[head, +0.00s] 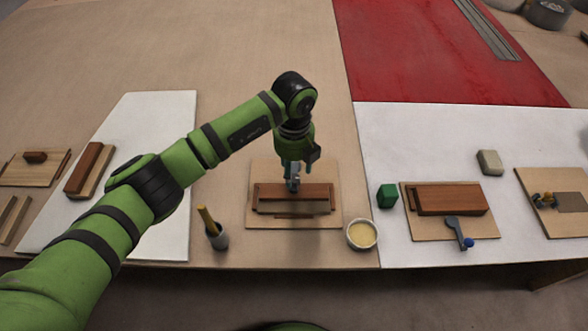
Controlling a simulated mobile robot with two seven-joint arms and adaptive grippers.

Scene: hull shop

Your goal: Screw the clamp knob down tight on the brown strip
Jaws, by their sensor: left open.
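A light wooden board (256,222) lies at the table's front middle, with a brown strip (270,188) across it. My left gripper (293,178) points straight down over the strip's middle and is open. A small grey part (294,187) shows at its fingertips, standing over the strip. It looks like part of a clamp, but the fingers hide most of it. I cannot tell whether the fingers touch it or where its knob is. My right gripper is not in view.
A cup with a yellow-handled brush (217,239) and a round pot (361,235) flank the board.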

